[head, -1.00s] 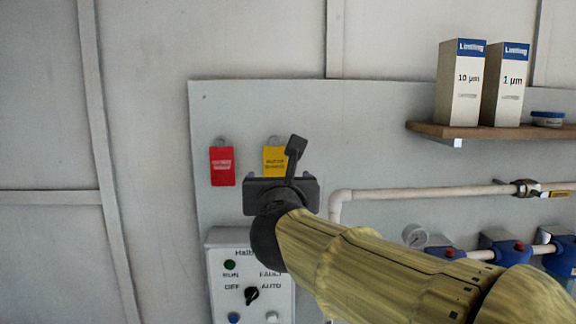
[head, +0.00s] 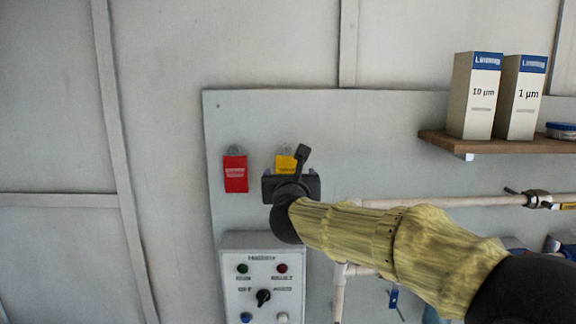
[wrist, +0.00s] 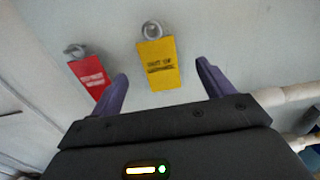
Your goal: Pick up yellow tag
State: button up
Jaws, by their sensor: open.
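The yellow tag (head: 286,163) hangs on the grey wall panel, right of a red tag. In the head view my gripper (head: 291,182) covers its lower part. In the wrist view the whole yellow tag (wrist: 159,65) shows, with dark print and a metal ring at its top. My gripper (wrist: 162,88) is open there, one purple-grey finger on each side of the tag's lower end. The tag seems to lie beyond the fingertips, closer to the left finger than the right. I cannot tell the exact gap, and nothing is held.
The red tag (head: 235,174) hangs just left; in the wrist view the left finger overlaps its edge. A control box (head: 264,285) with a knob and lights is below. A pale pipe (head: 440,202) runs right. A wooden shelf (head: 500,144) holds two filter boxes.

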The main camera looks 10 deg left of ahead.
aim_at(287, 165)
jog(key=shift+w+a, duration=0.1)
jog(key=shift+w, duration=0.25)
jog(key=p+x, duration=0.3)
jog(key=shift+a+r+p, duration=0.15)
jog(key=shift+r+p, duration=0.1)
jog(key=shift+p, duration=0.1)
jog(key=shift+p+x, duration=0.7)
jog(key=shift+x, duration=0.1)
jog(key=shift+w+a+f, duration=0.1)
jog(key=shift+w+f, duration=0.1)
jog(key=shift+w, duration=0.1)
jog(key=shift+s, duration=0.1)
jog(key=shift+c, duration=0.4)
